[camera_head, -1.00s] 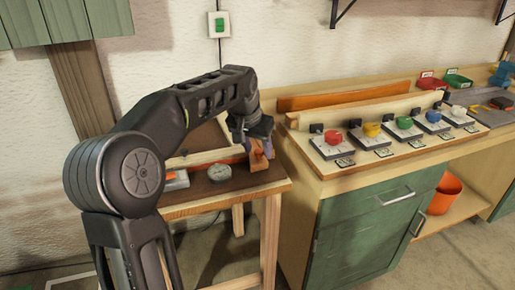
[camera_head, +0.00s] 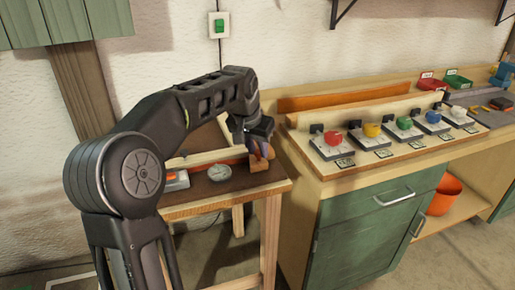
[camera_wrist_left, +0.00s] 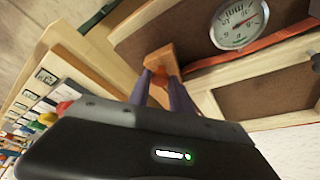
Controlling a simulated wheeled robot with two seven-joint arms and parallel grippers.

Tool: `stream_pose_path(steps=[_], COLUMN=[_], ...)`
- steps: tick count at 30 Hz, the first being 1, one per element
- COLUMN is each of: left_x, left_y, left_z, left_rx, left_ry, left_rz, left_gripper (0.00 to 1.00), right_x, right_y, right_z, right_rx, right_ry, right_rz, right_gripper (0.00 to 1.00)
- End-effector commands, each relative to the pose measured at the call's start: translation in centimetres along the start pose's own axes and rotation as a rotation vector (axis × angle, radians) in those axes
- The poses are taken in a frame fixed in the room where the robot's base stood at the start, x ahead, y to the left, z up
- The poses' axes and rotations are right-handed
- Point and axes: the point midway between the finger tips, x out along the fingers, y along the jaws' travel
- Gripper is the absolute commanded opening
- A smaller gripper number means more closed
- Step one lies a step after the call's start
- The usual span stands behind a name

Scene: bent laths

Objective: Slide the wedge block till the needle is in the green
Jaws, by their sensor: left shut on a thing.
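The wedge block (camera_head: 259,165), orange-brown wood, is at the right end of the small wooden table. It also shows in the left wrist view (camera_wrist_left: 162,62). My left gripper (camera_head: 262,150) reaches down onto it, its two purple-grey fingers (camera_wrist_left: 166,82) shut on the block from both sides. A red-orange lath (camera_head: 230,161) runs leftward from near the block; it also shows in the wrist view (camera_wrist_left: 262,46). The round dial gauge (camera_head: 219,173) lies in front of the lath. In the wrist view its dial (camera_wrist_left: 238,22) shows a red needle, but I cannot tell whether it points into green.
A pale wooden rail (camera_head: 205,157) lies behind the lath. An orange and grey item (camera_head: 176,180) is left of the gauge, partly behind my arm. To the right stands a workbench (camera_head: 330,187) with several coloured knobs on plates. An orange bucket (camera_head: 444,195) sits on its lower shelf.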

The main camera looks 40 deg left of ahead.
Motion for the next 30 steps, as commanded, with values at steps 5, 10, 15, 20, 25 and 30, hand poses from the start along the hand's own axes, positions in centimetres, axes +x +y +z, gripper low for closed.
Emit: stream_pose_path(steps=[5, 10, 15, 20, 25, 30], left_x=[0.0, 0.0, 0.0, 0.0, 0.0, -0.2], left_y=[0.0, 0.0, 0.0, 0.0, 0.0, -0.7], left_z=[0.0, 0.0, 0.0, 0.0, 0.0, -0.8], left_rx=[0.0, 0.0, 0.0, 0.0, 0.0, -0.002], left_ry=[0.0, 0.0, 0.001, 0.001, 0.001, -0.001], left_rz=[0.0, 0.0, 0.0, 0.0, 0.0, 0.001], left_gripper=[0.0, 0.0, 0.0, 0.0, 0.0, 0.0], right_x=[0.0, 0.0, 0.0, 0.0, 0.0, -1.2], right_y=[0.0, 0.0, 0.0, 0.0, 0.0, -0.5], right_z=[0.0, 0.0, 0.0, 0.0, 0.0, 0.0], right_rx=[0.0, 0.0, 0.0, 0.0, 0.0, 0.0], right_ry=[0.0, 0.0, 0.0, 0.0, 0.0, 0.0], right_rz=[0.0, 0.0, 0.0, 0.0, 0.0, 0.0], right_gripper=[0.36, 0.36, 0.36, 0.36, 0.36, 0.36])
